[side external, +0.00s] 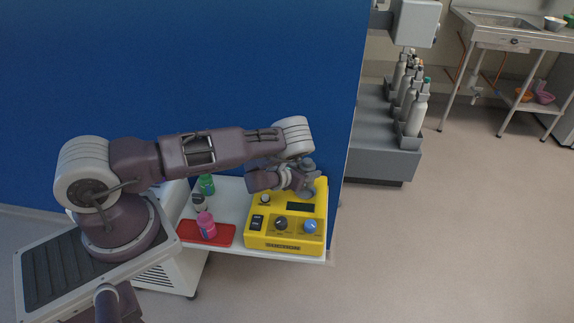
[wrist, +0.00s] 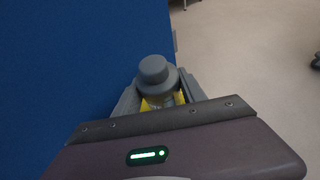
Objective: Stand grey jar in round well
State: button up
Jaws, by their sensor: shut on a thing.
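The grey jar (wrist: 153,70) is in the wrist view, with its round grey cap toward the camera. My gripper (wrist: 156,98) is shut on it, one finger on each side. In the side external view my gripper (side external: 307,182) is over the back right part of the yellow device (side external: 285,240). The jar is mostly covered by the gripper there. I cannot make out the round well, and I cannot tell whether the jar touches the device.
A red tray (side external: 222,236) with a pink bottle (side external: 207,225) lies left of the device on the white table (side external: 232,190). A green-topped bottle (side external: 207,184) and a dark-and-white jar (side external: 199,203) stand behind. A blue partition (side external: 190,70) rises behind the table.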

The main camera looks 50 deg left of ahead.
jog(key=shift+f, duration=2.75)
jog(key=shift+f, duration=0.65)
jog(key=o, duration=1.2)
jog(key=shift+v, duration=5.55)
